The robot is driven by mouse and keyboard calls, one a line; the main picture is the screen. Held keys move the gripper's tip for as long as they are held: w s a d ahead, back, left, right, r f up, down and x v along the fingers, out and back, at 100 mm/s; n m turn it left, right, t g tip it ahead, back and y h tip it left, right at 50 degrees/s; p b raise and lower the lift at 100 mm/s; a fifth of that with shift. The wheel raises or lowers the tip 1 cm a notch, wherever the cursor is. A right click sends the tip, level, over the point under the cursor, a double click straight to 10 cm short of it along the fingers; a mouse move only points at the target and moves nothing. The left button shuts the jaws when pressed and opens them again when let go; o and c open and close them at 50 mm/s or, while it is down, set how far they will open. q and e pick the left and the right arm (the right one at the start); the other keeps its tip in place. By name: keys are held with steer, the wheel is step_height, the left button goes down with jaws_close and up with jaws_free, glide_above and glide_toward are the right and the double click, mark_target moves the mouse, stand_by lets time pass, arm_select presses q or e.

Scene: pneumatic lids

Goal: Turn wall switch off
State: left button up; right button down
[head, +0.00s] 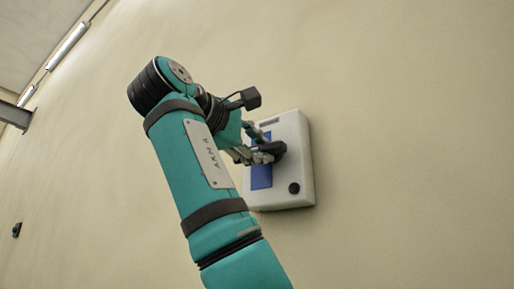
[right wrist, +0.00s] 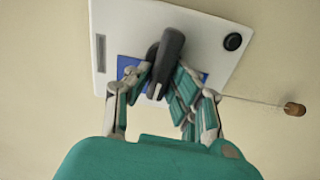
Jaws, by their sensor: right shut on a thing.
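The wall switch is a white box (head: 303,165) with a blue panel (head: 262,177) and a dark lever handle, fixed to the beige wall. My right gripper (head: 266,153) is at the front of the box, its fingers around the dark handle (head: 276,149). In the right wrist view the white box (right wrist: 120,25) fills the top, and my right gripper (right wrist: 168,85) is shut on the handle (right wrist: 170,50), with fingers on both sides of it. The handle's base is partly hidden by the fingers. My left gripper is not in view.
A round black knob (head: 294,188) sits on the box's lower right. A small brown piece on a thin cord (right wrist: 294,109) shows beside the box in the right wrist view. A small dark fixture (head: 16,230) is on the wall at far left. The wall around the box is mostly bare.

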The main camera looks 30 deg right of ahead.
steer(key=shift+n, duration=0.6)
steer(key=c, duration=1.2)
jaws_free()
steer(key=shift+d, duration=0.15)
steer(key=v, duration=0.7)
steer(key=shift+a, duration=0.35)
steer(key=shift+d+f, duration=0.1)
